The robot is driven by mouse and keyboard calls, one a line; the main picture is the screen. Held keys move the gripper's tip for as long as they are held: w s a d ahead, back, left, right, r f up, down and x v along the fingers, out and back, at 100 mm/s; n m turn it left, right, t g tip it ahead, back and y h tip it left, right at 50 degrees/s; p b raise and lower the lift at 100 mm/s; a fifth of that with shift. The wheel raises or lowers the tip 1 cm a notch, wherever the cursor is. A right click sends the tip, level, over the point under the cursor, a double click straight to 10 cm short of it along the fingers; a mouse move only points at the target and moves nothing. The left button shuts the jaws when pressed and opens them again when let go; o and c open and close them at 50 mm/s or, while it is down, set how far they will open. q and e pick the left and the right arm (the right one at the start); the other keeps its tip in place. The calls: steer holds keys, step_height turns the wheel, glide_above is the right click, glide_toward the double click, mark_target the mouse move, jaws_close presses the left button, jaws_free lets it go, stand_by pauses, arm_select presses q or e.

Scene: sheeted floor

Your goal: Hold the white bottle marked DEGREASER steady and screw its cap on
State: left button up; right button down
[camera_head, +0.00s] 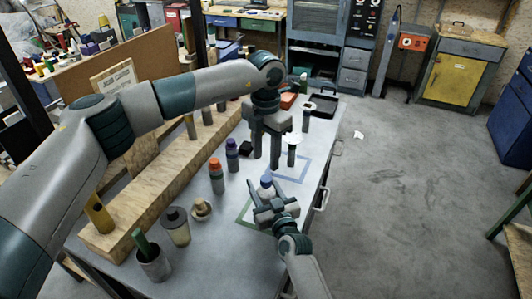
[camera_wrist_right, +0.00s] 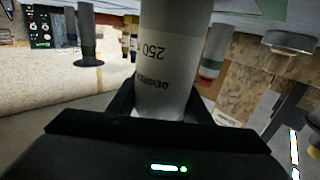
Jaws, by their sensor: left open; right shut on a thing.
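The white bottle (camera_head: 267,192) stands at the front right of the grey table with a blue cap (camera_head: 266,180) at its top. My right gripper (camera_head: 272,207) is shut around the bottle's body. In the right wrist view the white bottle (camera_wrist_right: 168,60) is between the fingers, its label partly readable and upside down; its top is outside that view. My left gripper (camera_head: 267,155) points down, open and apparently empty, above and behind the bottle. I cannot tell how tightly the cap sits.
An orange-capped bottle (camera_head: 216,176) and a purple-capped bottle (camera_head: 232,156) stand to the left. A dark-lidded jar (camera_head: 177,228) and a grey cup (camera_head: 153,266) are at the front left. A wooden rack (camera_head: 150,225) runs along the left side. A black tray (camera_head: 323,105) is at the back.

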mark_target(266, 178)
arm_select(q)
steer(key=shift+f, duration=3.8)
jaws_close()
steer(key=shift+o, duration=0.8)
jaws_free()
steer(key=shift+r, duration=0.15)
step_height(266, 178, up, 12)
